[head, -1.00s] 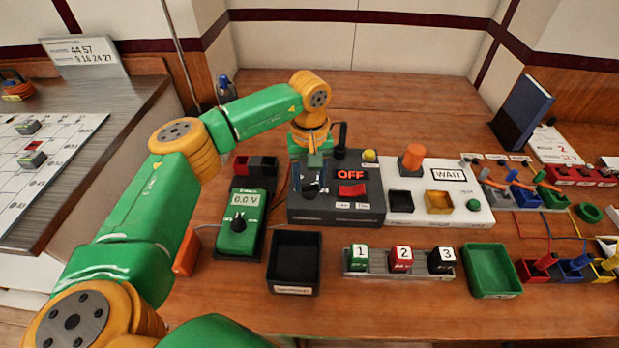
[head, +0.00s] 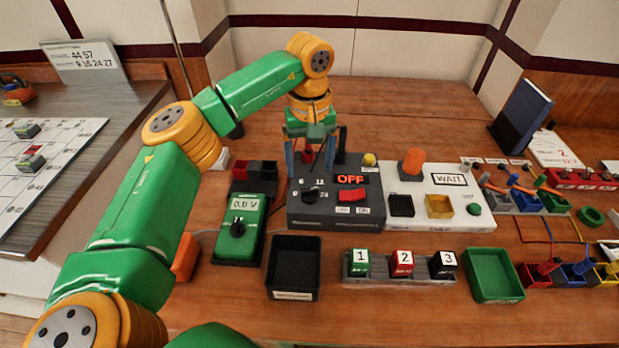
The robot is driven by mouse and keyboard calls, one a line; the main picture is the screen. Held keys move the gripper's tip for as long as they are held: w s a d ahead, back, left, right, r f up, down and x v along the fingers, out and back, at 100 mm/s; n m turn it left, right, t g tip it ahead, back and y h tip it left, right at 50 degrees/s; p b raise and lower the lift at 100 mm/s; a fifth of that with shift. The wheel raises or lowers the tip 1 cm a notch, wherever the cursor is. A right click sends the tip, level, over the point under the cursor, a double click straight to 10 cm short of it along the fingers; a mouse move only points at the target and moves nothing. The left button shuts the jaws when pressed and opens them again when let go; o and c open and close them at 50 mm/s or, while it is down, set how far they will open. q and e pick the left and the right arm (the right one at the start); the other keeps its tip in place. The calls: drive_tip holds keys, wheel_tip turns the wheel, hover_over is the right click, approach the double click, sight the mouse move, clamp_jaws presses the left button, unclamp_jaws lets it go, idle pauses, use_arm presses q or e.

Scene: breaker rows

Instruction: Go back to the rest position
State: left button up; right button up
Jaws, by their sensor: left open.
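My left arm comes in from the left, green and yellow. My left gripper (head: 309,172) points down, open, with its two fingers apart and nothing seen between them. It hangs at the rear left of the dark grey supply box (head: 345,219), above the black dial (head: 311,194). The box's display reads OFF, and a red switch (head: 352,195) is on its face. The fingertips look clear of the dial, though the exact gap is hard to tell. My right gripper is not in view.
A green meter (head: 240,229) reading 0.0 V and an empty black tray (head: 294,268) lie in front. A white WAIT panel (head: 470,202) stands right of the box. Numbered blocks sit on a grey rack (head: 400,274) beside a green tray (head: 492,274).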

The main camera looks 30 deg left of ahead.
use_arm(q)
drive_tip(key=shift+r, duration=0.4)
